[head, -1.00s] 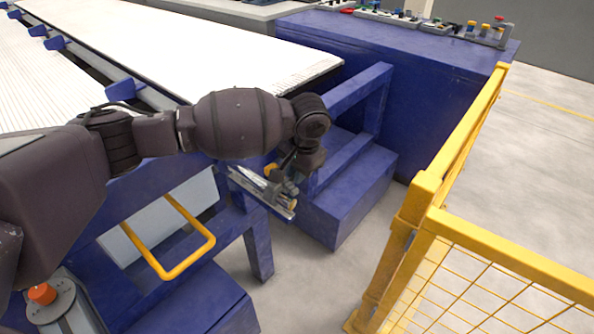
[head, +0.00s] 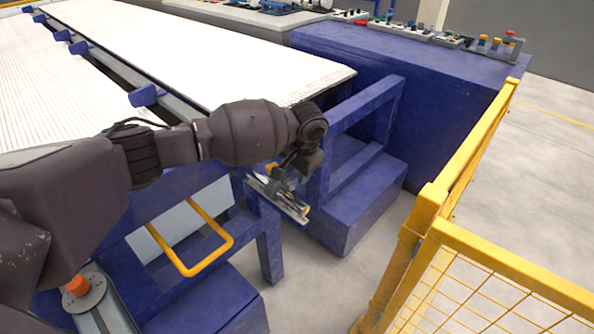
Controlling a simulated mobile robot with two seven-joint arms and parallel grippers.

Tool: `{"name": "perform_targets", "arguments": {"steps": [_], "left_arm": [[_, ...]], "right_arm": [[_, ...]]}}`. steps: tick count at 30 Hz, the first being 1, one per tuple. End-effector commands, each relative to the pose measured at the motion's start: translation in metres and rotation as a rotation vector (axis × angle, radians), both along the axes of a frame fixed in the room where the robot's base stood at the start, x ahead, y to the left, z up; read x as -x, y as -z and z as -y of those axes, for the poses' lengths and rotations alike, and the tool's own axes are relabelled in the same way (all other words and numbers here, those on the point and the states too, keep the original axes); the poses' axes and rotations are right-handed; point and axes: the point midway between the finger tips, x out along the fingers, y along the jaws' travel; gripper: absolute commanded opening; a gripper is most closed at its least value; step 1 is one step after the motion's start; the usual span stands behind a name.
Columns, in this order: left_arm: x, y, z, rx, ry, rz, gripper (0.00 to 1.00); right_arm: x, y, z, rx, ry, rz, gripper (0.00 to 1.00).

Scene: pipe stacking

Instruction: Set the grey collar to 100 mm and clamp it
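My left arm crosses from the left, and my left gripper (head: 287,181) is at the blue frame by the corner of the white-topped table. It is over a narrow silver bar (head: 292,208) that slopes down to the right. Small metal parts and an amber piece (head: 271,168) sit close around the fingers. I cannot make out the grey collar among them, or any scale marks. The fingers are small and dark, so I cannot tell whether they are open or shut, or touching anything. My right gripper is not in view.
A yellow handle (head: 187,268) and an orange knob on a grey disc (head: 80,286) are at lower left. A blue step block (head: 355,215) stands right of the gripper. A yellow mesh fence (head: 470,290) bounds the right. Grey floor shows between them.

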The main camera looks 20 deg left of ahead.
Motion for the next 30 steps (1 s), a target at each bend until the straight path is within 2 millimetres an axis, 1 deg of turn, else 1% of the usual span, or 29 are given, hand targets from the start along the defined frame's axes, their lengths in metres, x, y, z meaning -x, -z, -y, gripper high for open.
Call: {"name": "perform_targets", "arguments": {"steps": [7, 11, 14, 21, 27, 30], "left_arm": [[0.0, 0.0, -0.001, -0.002, 0.0, -0.002, 0.41], [0.001, -0.007, 0.0, -0.002, -0.001, 0.0, 0.41], [0.001, -0.021, 0.003, -0.001, 0.0, 0.004, 0.41], [0.004, -0.067, 0.012, 0.0, 0.0, 0.006, 0.41], [0.006, -0.094, 0.017, 0.0, 0.0, 0.004, 0.41], [0.007, -0.102, 0.018, -0.001, 0.0, 0.001, 0.41]], "right_arm": [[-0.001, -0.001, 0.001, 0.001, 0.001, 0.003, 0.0], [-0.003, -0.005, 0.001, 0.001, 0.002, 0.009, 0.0], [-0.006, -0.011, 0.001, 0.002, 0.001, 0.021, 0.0], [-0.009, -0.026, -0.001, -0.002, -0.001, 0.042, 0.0], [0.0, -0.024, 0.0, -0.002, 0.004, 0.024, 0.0], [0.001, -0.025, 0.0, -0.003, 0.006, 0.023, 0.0]]}}
